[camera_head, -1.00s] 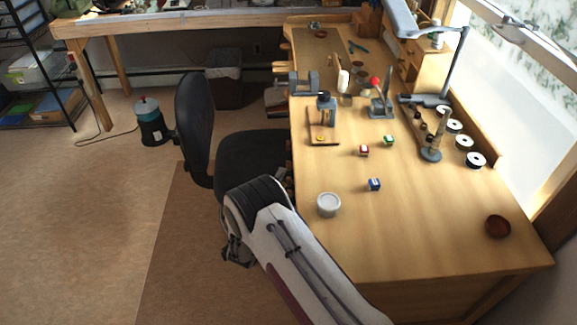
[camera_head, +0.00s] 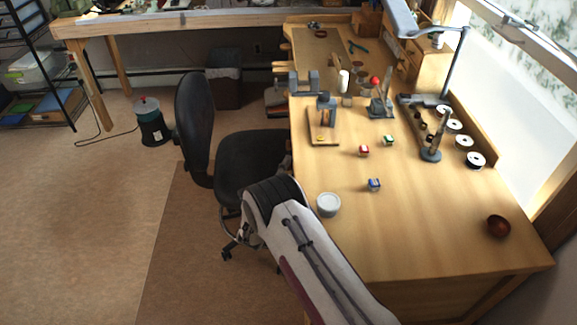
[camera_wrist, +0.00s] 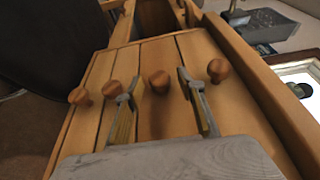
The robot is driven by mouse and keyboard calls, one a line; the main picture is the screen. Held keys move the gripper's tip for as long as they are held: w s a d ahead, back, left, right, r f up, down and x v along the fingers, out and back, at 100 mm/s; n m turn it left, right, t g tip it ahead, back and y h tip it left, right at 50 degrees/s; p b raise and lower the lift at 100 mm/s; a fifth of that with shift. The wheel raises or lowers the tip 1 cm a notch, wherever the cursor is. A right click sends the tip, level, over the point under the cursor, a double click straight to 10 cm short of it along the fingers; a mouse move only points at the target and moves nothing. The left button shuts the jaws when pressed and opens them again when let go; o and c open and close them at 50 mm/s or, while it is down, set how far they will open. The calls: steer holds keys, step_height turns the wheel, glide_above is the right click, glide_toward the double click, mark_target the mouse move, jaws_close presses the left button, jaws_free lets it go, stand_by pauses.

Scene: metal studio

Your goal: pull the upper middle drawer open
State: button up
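In the wrist view, a wooden drawer front (camera_wrist: 160,120) shows as several narrow panels side by side, with round wooden knobs in a row. My gripper (camera_wrist: 157,88) is open, with one finger on each side of a middle knob (camera_wrist: 159,81). I cannot tell whether either finger touches it. Another knob (camera_wrist: 217,70) is right of the right finger, and one more (camera_wrist: 78,97) is at far left. The panels appear shut. In the head view, my gripper and the drawers are hidden below the workbench (camera_head: 430,220).
A black chair (camera_head: 250,160) stands close to the bench's left side, near my arm.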

steer(key=shift+x, duration=1.05)
jaws_close()
steer(key=shift+a, duration=0.15)
steer(key=a, duration=1.8)
steer(key=shift+a, duration=0.3)
